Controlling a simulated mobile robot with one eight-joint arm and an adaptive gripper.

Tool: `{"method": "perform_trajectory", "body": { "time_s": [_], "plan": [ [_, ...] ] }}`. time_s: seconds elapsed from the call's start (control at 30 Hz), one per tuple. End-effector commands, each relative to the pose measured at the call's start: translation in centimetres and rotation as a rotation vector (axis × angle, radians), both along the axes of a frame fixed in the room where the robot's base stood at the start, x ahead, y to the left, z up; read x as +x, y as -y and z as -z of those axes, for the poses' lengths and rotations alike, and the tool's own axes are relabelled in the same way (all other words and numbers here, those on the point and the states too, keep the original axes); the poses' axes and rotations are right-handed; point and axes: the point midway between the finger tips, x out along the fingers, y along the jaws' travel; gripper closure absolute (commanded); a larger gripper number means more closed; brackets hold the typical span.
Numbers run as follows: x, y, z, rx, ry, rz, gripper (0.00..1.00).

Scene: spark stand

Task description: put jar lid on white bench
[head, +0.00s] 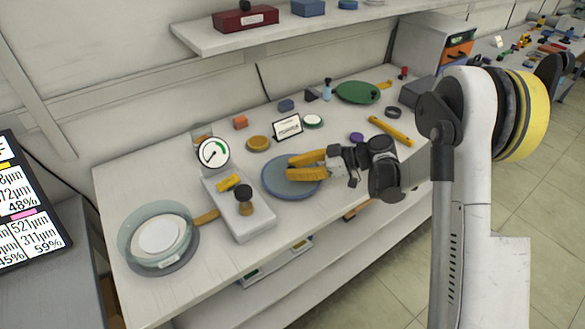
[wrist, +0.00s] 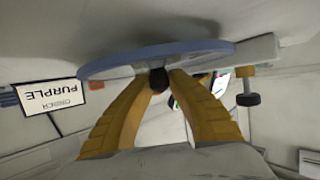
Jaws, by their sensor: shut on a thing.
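The jar lid (head: 271,181) is a flat blue-grey disc with a small dark knob. It lies level at the middle of the white bench (head: 125,190); I cannot tell whether it touches the top or is just above it. My gripper (head: 290,167) reaches in from the right, its yellow fingers over the disc. In the wrist view, which is upside down, the fingers (wrist: 166,76) are shut on the lid's dark knob (wrist: 158,82), and the disc's edge (wrist: 105,65) spreads beyond both fingers. In the head view the fingers hide the knob.
A white device with a dark knob (head: 243,193) stands just left of the lid, with a gauge (head: 213,152) behind. A glass dish (head: 130,238) is farther left. A sign (head: 288,127), yellow disc (head: 258,143) and green pan (head: 357,92) stand behind. The bench front is mostly bare.

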Motion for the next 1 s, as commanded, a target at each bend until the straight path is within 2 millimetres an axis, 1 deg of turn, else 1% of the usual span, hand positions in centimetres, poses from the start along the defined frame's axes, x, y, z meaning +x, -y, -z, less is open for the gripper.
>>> {"method": "perform_trajectory", "body": {
  "time_s": [0.7, 0.73, 0.8, 1.0],
  "plan": [
    [0.0, 0.0, 1.3, 0.0, 0.0, 0.0, 1.0],
    [0.0, 0.0, 1.3, 0.0, 0.0, 0.0, 0.76],
    [0.0, 0.0, 1.2, 0.0, 0.0, 0.0, 0.57],
    [0.0, 0.0, 1.2, 0.0, 0.0, 0.0, 0.57]
  ]
}}
